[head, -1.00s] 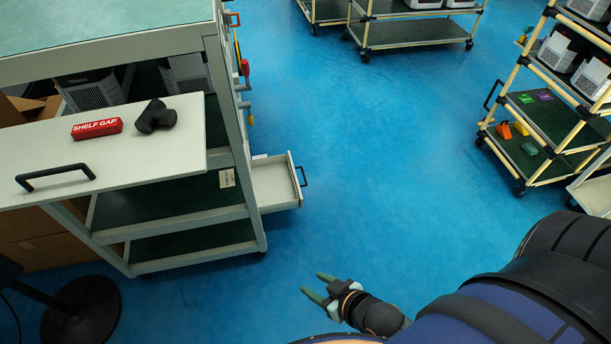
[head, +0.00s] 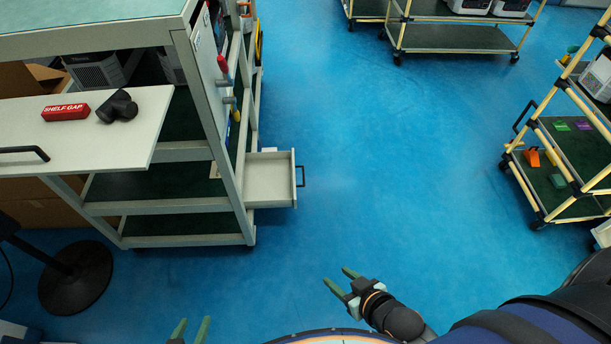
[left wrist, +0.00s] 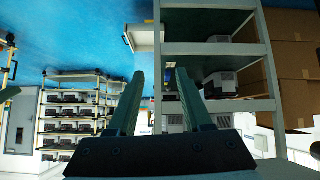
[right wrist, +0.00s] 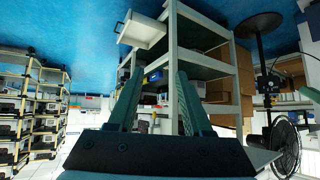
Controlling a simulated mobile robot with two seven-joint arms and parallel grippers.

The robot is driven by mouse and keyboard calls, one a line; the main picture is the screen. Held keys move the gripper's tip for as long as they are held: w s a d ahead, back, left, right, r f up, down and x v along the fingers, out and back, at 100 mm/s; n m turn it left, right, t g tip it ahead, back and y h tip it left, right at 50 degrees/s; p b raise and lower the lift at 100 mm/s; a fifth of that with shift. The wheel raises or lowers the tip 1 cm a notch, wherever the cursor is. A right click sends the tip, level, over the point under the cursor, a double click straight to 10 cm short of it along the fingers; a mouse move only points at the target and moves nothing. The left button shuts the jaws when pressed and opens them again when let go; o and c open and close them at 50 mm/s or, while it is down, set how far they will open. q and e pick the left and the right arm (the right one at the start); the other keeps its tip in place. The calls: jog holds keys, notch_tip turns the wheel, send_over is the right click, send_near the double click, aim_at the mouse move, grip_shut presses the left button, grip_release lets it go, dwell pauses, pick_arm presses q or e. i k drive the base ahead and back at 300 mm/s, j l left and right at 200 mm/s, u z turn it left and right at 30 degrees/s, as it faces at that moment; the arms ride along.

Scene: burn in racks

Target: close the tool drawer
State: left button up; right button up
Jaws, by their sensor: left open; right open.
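The tool drawer (head: 270,181) is a pale, shallow box pulled out from the right side of the grey rack, with a dark bar handle (head: 301,176) on its outer end. It looks empty. It also shows in the right wrist view (right wrist: 139,30) and, in part, in the left wrist view (left wrist: 141,36). My left gripper (head: 191,327) is open and empty at the bottom edge of the head view, well below the drawer. My right gripper (head: 338,280) is open and empty over the floor, below and right of the drawer. Neither gripper touches the drawer.
The rack's pull-out shelf (head: 130,145) juts out at the left, holding a red SHELF GAP block (head: 66,112) and a black pipe fitting (head: 118,106). A round black stand base (head: 76,278) is on the floor. Shelved carts stand at right and back. Blue floor (head: 400,180) between is clear.

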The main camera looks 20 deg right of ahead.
aim_at(269, 181)
jog(key=l, duration=0.95)
jog(key=i+l+u, duration=0.1)
jog(key=l, duration=0.2)
jog(key=i+l, duration=0.25)
jog(key=i+l+u, duration=0.4)
jog(key=i+l, duration=0.4)
jog(key=l, duration=0.1)
